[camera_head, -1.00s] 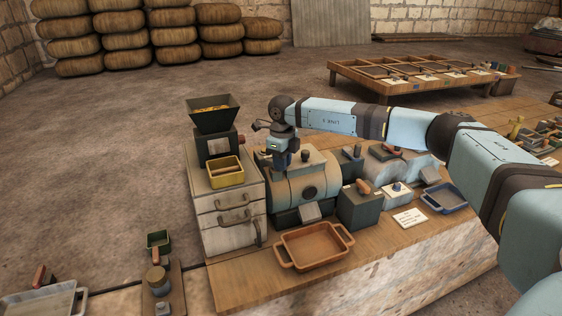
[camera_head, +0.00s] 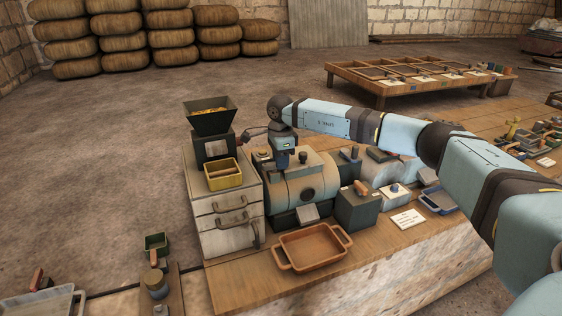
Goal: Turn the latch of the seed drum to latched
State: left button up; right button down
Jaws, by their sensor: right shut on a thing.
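The seed drum (camera_head: 298,189), a grey-blue cylinder with a tan band and a dark round hub, stands on the wooden bench beside a white drawer cabinet. My right gripper (camera_head: 283,165) points down at the top left of the drum and is shut on the drum's latch. The gripper hides the latch, so I cannot tell its angle. A short dark knob (camera_head: 303,157) stands on the drum top, just right of the gripper. My left gripper is not in view.
The cabinet (camera_head: 229,224) carries a dark hopper (camera_head: 210,117) and a yellow bin (camera_head: 223,176), close left of my right gripper. An orange tray (camera_head: 311,247) lies in front of the drum. A dark box (camera_head: 357,208) with an orange handle stands to its right.

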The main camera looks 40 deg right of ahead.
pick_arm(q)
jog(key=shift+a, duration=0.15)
pick_arm(e)
jog(key=shift+w+r+n, duration=0.15)
jog(key=shift+n, duration=0.25)
jog(key=c, duration=1.1)
grip_release()
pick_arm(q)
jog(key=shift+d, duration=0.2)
pick_arm(e)
jog(key=shift+o, duration=0.2)
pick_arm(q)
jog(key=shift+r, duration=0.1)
pick_arm(e)
jog(key=shift+r, duration=0.25)
pick_arm(q)
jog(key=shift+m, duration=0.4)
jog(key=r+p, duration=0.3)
jog(key=p, duration=0.2)
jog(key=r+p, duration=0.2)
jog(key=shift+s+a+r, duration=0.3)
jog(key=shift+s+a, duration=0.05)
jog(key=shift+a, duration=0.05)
pick_arm(e)
notch_tip(320, 180, up, 12)
jog(key=shift+f, duration=0.25)
